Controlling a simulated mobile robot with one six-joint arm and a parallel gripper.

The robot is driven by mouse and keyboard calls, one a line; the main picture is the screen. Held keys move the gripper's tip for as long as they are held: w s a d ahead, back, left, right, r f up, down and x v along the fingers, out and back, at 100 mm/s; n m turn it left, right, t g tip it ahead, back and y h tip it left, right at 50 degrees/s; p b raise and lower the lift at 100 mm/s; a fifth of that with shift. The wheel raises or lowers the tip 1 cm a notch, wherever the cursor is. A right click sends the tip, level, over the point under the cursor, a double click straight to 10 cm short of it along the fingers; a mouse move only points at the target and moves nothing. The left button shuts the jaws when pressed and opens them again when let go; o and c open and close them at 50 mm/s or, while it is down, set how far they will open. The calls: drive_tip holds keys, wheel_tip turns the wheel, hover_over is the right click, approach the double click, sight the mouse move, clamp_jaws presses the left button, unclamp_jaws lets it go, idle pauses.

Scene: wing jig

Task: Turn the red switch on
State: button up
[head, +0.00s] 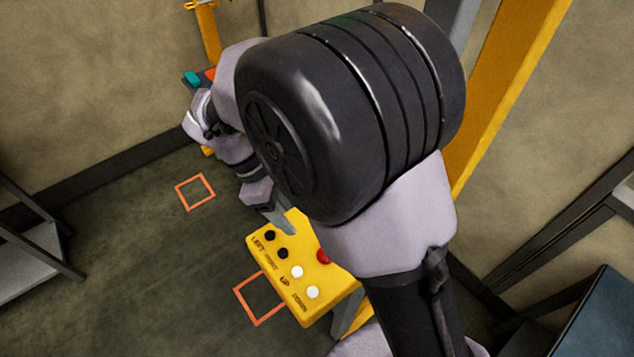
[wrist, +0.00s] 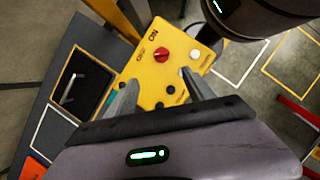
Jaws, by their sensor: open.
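The red switch (head: 323,256) is a round knob on the yellow control box (head: 287,283), partly hidden by my arm in the head view. In the wrist view the switch (wrist: 162,54) sits on the box (wrist: 143,72), near ON and OFF labels. My gripper (wrist: 158,78) is open and empty. Its two fingers point toward the box, with the switch a little beyond the gap between the tips. In the head view one fingertip of my gripper (head: 284,221) shows over the box's far edge, near the black buttons. I cannot tell whether it touches.
Black buttons (head: 269,236) and white buttons (head: 313,292) share the box top with the switch. A yellow post (head: 505,95) stands behind my arm. A metal rack (head: 38,262) is at the left and a blue-topped table (head: 597,320) at the right. Floor left of the box is open.

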drive_tip(key=b+x, duration=0.1)
drive_tip(key=x, duration=0.4)
drive_tip(key=b+x, duration=0.1)
drive_tip(key=x, duration=0.5)
drive_tip(key=b+x, duration=0.1)
drive_tip(key=x, duration=0.5)
drive_tip(key=shift+s+f+b, duration=0.1)
drive_tip(key=shift+s+b, duration=0.15)
drive_tip(key=shift+b, duration=0.05)
clamp_jaws()
